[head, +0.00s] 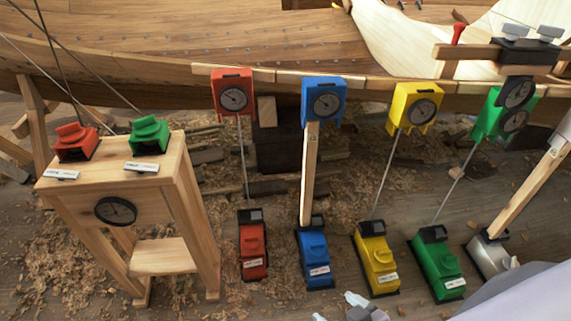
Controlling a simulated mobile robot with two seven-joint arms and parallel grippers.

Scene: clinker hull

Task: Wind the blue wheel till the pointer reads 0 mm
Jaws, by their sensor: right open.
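The blue unit (314,260) stands on the floor right of centre, with a raised stepped blue part on top and a small white label too small to read. I cannot make out a round wheel shape on it. A wooden post rises from it to a blue gauge (323,100) with a dark round dial, below the hull planking. The dial's pointer is too small to read. My right gripper (354,305) shows only partly at the bottom edge, open, below and right of the blue unit and apart from it. My left gripper is not in view.
A red unit (252,250) stands left of the blue one; yellow (376,262) and green (437,268) units stand close on its right, each with a rod up to a gauge. A wooden stand (175,215) is at left. Shavings cover the floor.

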